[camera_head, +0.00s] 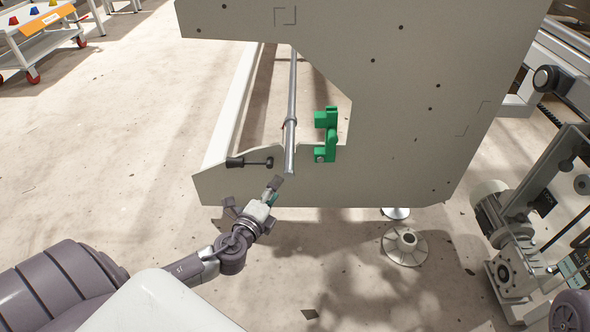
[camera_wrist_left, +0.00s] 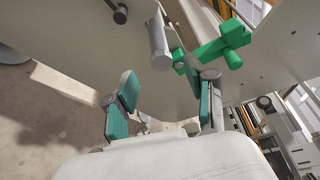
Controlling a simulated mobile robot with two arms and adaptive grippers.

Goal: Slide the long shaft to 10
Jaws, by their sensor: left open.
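The long shaft (camera_head: 291,100) is a grey metal rod running away from me through the cutout of the big pale side plate (camera_head: 400,90). Its near end sticks out past the plate's lower lip. A green clamp (camera_head: 326,135) stands on the plate just right of the shaft. My left gripper (camera_head: 258,196) is open and empty, below and slightly left of the shaft's near end. In the left wrist view the shaft end (camera_wrist_left: 158,42) lies beyond my spread fingers (camera_wrist_left: 160,80), apart from them, with the green clamp (camera_wrist_left: 222,45) to its right. No readable scale mark shows. My right gripper is out of view.
A black handle (camera_head: 250,162) sits on the plate left of the shaft. A levelling foot (camera_head: 404,246) stands on the floor below the plate. A motor unit (camera_head: 505,220) is at right. A white cart (camera_head: 45,40) stands far left. The floor at left is clear.

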